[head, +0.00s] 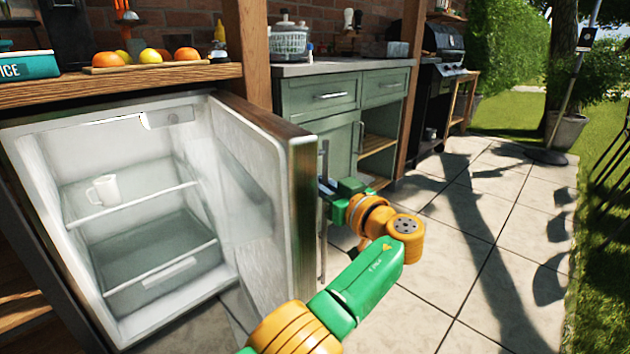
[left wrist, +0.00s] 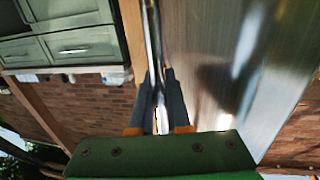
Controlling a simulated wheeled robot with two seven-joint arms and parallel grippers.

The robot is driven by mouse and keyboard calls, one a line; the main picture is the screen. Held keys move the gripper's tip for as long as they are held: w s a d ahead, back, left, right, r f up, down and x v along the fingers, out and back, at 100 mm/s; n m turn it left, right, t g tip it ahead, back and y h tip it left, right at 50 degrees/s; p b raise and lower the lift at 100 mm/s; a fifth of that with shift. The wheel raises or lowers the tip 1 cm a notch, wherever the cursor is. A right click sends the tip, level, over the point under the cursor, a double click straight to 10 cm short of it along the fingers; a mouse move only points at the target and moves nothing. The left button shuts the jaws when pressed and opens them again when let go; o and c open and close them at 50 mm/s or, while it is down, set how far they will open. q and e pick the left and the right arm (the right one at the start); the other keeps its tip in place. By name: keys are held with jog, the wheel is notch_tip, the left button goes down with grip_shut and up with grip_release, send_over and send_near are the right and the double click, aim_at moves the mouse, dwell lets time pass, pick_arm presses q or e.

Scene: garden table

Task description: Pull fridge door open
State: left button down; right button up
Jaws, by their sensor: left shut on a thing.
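The fridge (head: 150,210) stands under the wooden counter with its inside in plain view. Its door (head: 255,195) is swung wide open, with the white inner side facing left and the steel outer face to the right. My left gripper (head: 327,190) is at the long vertical door handle (head: 323,255) on the outer face. In the left wrist view, the two dark fingers (left wrist: 159,100) are shut on the handle bar (left wrist: 152,40), beside the brushed steel door face (left wrist: 215,70). My right gripper is in neither view.
A white mug (head: 103,190) stands on the upper fridge shelf. Fruit lies on a board (head: 160,66) on the counter above. A green cabinet (head: 345,105) stands right of the door, with a black grill (head: 440,60) beyond.

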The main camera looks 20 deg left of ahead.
pick_arm(q)
jog(key=c, duration=1.2)
grip_release()
jog(key=shift+o, duration=0.2)
jog(key=p+v, duration=0.1)
jog(key=v, duration=0.6)
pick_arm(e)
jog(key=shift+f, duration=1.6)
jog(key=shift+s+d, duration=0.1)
